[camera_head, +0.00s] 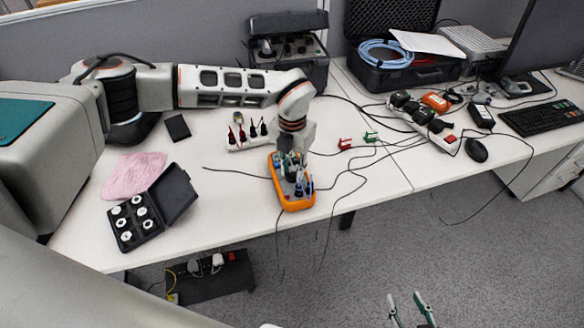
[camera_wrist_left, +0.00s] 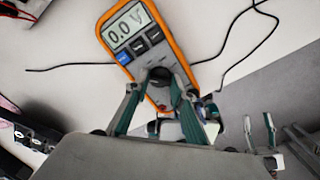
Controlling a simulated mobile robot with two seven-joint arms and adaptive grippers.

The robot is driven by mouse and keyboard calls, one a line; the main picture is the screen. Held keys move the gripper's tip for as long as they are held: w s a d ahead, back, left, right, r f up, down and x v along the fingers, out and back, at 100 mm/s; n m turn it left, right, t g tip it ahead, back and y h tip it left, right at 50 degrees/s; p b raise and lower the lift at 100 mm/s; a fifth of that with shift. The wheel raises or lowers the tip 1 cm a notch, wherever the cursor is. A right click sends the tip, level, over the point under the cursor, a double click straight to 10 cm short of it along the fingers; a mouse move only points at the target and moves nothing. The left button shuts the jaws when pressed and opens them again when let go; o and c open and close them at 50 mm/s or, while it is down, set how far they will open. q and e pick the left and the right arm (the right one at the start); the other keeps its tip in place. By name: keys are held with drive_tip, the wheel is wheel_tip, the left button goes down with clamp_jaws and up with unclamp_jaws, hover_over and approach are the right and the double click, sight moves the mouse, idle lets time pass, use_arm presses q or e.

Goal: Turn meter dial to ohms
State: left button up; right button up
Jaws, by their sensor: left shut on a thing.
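The orange meter (camera_head: 299,206) lies on the white table near its front edge. In the left wrist view the meter (camera_wrist_left: 107,20) shows a grey display (camera_wrist_left: 128,24) reading 0.0 V, with buttons below it. A dark round dial (camera_wrist_left: 159,74) sits below the buttons; its pointer mark is not readable. My left gripper (camera_head: 291,165) is over the meter from above. In the left wrist view its green-padded fingers (camera_wrist_left: 160,90) are closed on the dial, partly hiding the meter's lower half. My right gripper (camera_head: 408,302) is open and empty, off the table over the floor.
Black cables run across the table (camera_head: 375,185) around the meter. A white strip with red and black plugs (camera_head: 247,138) stands behind it. An open black case of weights (camera_head: 138,222) and a pink cloth (camera_head: 134,175) lie left. Red and green clips (camera_head: 345,144) lie right.

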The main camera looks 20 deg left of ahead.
sight(292, 173)
use_arm(q)
drive_tip(key=shift+m, duration=0.6)
drive_tip(key=o, duration=1.1)
wheel_tip(292, 173, up, 12)
drive_tip(key=shift+r, duration=0.1)
